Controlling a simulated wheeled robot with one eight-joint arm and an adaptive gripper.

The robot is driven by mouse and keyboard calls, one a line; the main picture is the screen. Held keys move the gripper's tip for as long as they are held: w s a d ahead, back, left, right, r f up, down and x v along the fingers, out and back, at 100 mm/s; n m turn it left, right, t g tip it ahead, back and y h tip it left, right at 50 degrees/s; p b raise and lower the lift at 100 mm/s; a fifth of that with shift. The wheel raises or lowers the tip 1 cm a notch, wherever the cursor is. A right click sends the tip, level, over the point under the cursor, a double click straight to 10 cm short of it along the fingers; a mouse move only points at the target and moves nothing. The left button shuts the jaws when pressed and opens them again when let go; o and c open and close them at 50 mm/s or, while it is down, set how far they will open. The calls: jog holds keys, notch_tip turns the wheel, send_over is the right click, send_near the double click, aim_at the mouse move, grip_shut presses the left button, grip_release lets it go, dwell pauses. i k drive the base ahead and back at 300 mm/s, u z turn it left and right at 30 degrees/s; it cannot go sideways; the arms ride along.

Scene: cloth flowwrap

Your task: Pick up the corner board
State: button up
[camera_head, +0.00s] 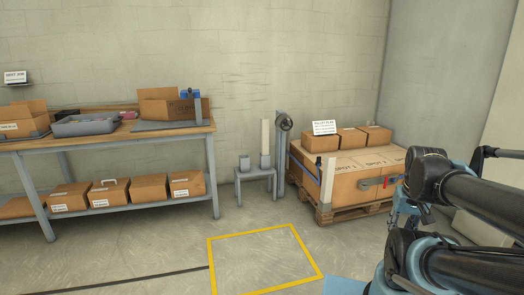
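A pale upright strip that looks like a corner board (265,137) stands on a small grey stand (256,174) between the workbench and the pallet. A second pale upright strip (327,182) stands at the near left corner of the big carton load (352,187) on the pallet. My dark arm links with light blue joints fill the right side. I cannot make out my gripper's fingers in this view, and both strips stand well left of my arm.
A wooden workbench (115,134) with a grey tray (86,124) and open boxes stands at left. The wooden pallet (347,212) carries the load with smaller boxes on top. A strapping reel (284,122) stands beside the stand. The yellow-outlined floor square (262,262) is empty.

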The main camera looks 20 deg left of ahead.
aim_at(264, 123)
jog(key=u, duration=0.4)
jog(key=i, duration=0.5)
jog(key=u, duration=1.15)
jog(key=i, duration=2.15)
jog(key=z, duration=0.85)
jog(key=i, duration=0.9)
jog(key=z, duration=0.7)
